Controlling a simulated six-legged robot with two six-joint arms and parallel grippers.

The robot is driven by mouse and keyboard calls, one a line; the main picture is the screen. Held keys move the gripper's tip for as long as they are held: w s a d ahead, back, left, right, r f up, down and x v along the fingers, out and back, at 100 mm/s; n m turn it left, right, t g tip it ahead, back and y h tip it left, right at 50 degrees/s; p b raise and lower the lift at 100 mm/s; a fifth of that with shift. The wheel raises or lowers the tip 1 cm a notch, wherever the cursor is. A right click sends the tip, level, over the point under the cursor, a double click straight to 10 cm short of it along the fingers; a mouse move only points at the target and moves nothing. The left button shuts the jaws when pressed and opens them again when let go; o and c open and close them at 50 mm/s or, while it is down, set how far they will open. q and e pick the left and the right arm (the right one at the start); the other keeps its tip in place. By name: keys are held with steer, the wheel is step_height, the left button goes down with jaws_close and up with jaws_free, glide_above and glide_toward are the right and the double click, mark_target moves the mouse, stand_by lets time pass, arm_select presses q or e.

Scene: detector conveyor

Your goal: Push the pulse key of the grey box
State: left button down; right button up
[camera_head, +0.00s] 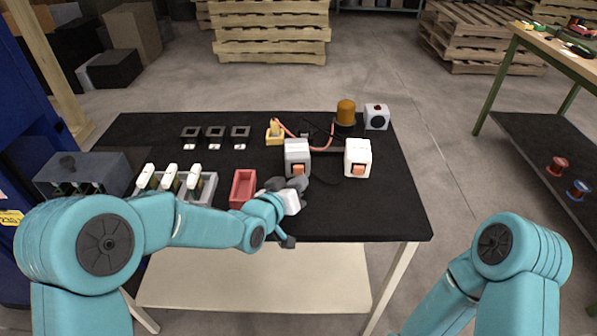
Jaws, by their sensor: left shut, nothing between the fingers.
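The grey box (297,150) stands upright on the black table, right of the table's middle. An orange key (298,169) shows low on its near side; it is the likely pulse key. A similar white box (357,152) with an orange key (358,170) stands to its right. My left gripper (298,184) is shut and empty. Its fingertips are just in front of the grey box, close below the orange key; I cannot tell whether they touch it. My right arm is at the lower right, and its gripper is not in view.
A red tray (243,189) lies left of my left gripper. White-topped items (170,177) stand in a grey rack further left. The table's right front is clear.

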arm_select(q)
steer(key=shift+w+a+r, duration=0.4)
steer(key=shift+w+r, duration=0.2)
steer(key=shift+w, duration=0.05)
stand_by(0.5)
steer(key=shift+b, duration=0.3)
steer(key=shift+r, duration=0.1)
steer(key=shift+s+d+f+b, duration=0.1)
steer(key=shift+s+f+b, duration=0.25)
steer(key=shift+s+b, duration=0.4)
steer(key=s, duration=0.1)
steer(key=s+b, duration=0.1)
steer(key=s, duration=0.1)
steer(key=shift+d, duration=0.2)
steer(key=shift+s, duration=0.25)
steer(key=shift+d+f, duration=0.1)
